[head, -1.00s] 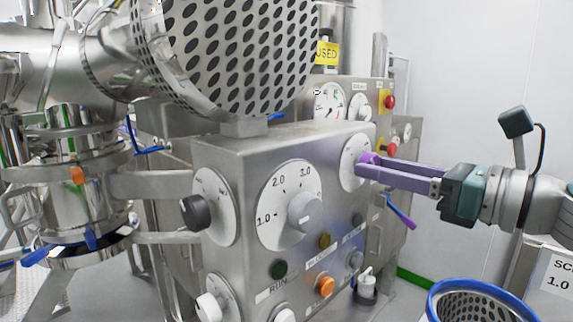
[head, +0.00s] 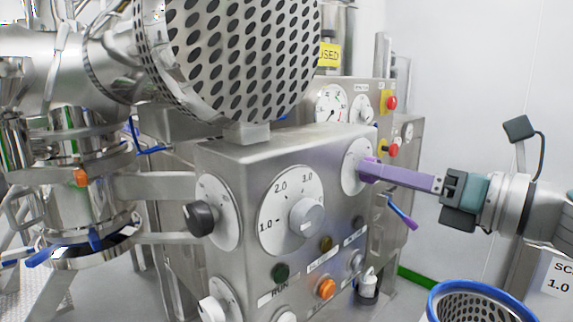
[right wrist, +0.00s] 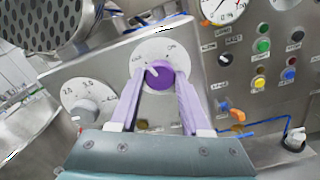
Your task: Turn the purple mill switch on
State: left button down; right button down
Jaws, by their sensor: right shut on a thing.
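The purple mill switch is a round knob (right wrist: 163,76) on a white dial plate (head: 352,166) at the upper right of the steel panel's front. In the right wrist view its white pointer mark is turned to the upper left; the small dial labels are hard to read. My right gripper (head: 374,169) has its two purple fingers on either side of the knob and is shut on it. In the head view the fingers hide most of the knob. My left gripper is not in view.
A blue-rimmed basket (head: 470,285) stands at lower right.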

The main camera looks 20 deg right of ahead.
jog(key=shift+m+p, duration=1.95)
jog(key=shift+m, duration=4.85)
jog(key=shift+c, duration=1.8)
grip_release()
jog(key=shift+s, duration=0.1)
